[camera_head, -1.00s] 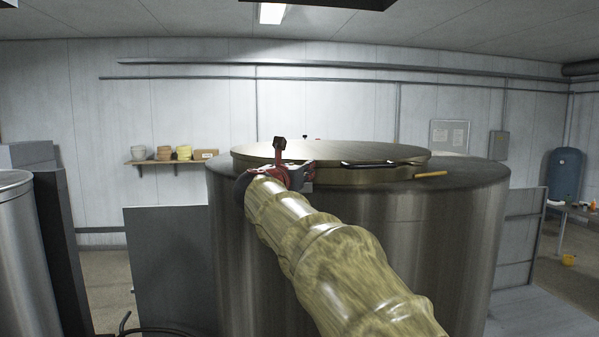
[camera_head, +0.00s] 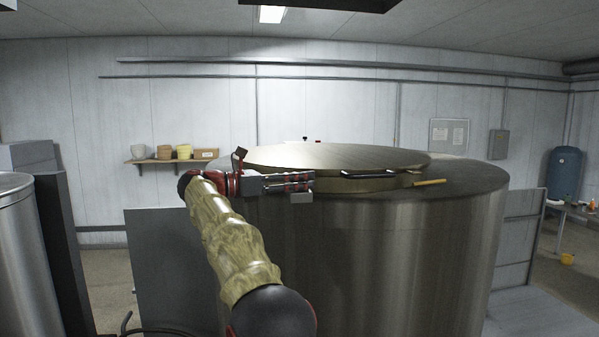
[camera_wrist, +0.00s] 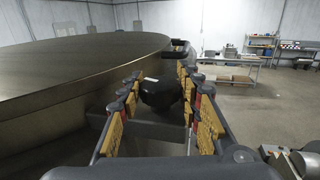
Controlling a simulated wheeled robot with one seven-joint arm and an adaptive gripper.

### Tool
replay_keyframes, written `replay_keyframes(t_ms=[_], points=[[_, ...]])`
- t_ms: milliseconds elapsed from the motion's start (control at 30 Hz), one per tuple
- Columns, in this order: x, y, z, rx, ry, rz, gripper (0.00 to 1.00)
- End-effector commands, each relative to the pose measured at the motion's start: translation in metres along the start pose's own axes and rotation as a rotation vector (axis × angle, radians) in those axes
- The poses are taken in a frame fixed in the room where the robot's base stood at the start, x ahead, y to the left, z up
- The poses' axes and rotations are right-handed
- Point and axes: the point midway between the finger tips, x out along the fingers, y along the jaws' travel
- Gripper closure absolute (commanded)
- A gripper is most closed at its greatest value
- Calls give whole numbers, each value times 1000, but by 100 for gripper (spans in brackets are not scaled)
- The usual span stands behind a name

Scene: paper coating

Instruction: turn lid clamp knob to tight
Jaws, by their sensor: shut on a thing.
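The lid clamp knob (camera_wrist: 160,92) is a dark, rounded knob in the wrist view, above a grey block (camera_wrist: 150,127) beside the lid. My gripper (camera_wrist: 160,80) has its yellow-padded fingers on both sides of the knob and is shut on it. In the head view my gripper (camera_head: 308,182) lies sideways at the lid's near left edge, fingers pointing right. The knob is hidden there behind the fingers, and the grey block (camera_head: 301,198) shows just below them. The round metal lid (camera_head: 335,157) lies on the large steel tank (camera_head: 390,245). The knob's turn angle cannot be told.
A black handle (camera_head: 368,174) and a yellow-tan handle (camera_head: 430,183) stand at the lid's near right edge. Small dark and red knobs show behind the lid. A grey panel (camera_head: 165,265) and another tank (camera_head: 15,250) stand left. Open floor shows beyond in the wrist view.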

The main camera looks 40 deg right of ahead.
Motion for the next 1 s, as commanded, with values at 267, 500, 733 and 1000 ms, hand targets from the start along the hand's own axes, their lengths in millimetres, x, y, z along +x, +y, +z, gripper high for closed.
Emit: replay_keyframes(t_ms=[267, 500, 733, 1000], points=[[0, 1, 3, 1, -2, -122, 91], [0, 0, 3, 2, -2, -171, 91], [0, -1, 3, 4, -3, -184, 91], [1, -1, 3, 4, -3, -183, 91]])
